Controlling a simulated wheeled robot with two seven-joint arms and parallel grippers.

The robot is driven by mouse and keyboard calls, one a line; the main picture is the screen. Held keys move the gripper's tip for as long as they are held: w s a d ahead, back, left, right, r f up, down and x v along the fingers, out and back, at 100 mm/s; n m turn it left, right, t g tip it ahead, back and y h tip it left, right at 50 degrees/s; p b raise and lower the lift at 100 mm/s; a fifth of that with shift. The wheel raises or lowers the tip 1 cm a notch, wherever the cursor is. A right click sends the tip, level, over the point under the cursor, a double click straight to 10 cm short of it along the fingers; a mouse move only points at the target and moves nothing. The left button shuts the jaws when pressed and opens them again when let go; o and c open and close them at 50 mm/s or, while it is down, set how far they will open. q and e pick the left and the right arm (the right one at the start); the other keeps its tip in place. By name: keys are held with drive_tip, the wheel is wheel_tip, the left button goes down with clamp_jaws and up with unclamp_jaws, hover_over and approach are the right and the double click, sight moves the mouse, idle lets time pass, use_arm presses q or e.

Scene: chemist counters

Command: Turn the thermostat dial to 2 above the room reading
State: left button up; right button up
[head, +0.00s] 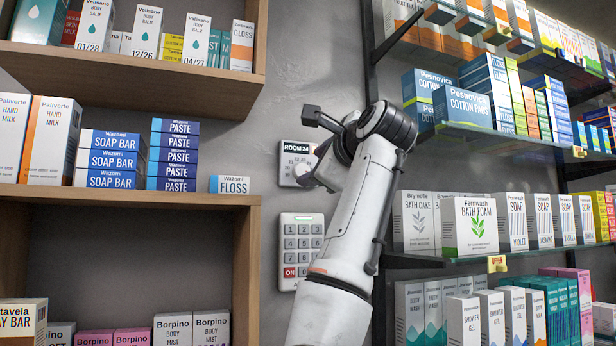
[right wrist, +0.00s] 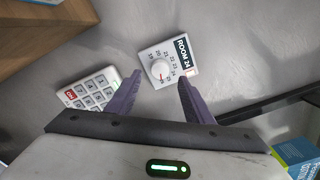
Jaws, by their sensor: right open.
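The thermostat (head: 290,166) is a pale plate on the grey wall, with a dark display reading ROOM 24. My right arm hides part of it in the head view. In the right wrist view the thermostat (right wrist: 183,73) shows tilted, with a round white dial (right wrist: 159,69) ringed by small numbers from about 19 up. A small red mark shows at the dial's lower edge; the number it points to is too small to tell. My right gripper (right wrist: 158,80) is open and empty, its two purple fingers apart on either side of the dial in the picture. My left gripper is out of view.
A keypad (head: 301,229) with a red ON key is on the wall below the thermostat. A wooden shelf unit (head: 140,197) with boxes stands to the left. Glass shelves (head: 470,131) with boxes are close on the right of my arm.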

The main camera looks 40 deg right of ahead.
drive_tip(key=b+v, duration=0.1)
drive_tip(key=v, duration=0.4)
drive_tip(key=shift+s, duration=0.3)
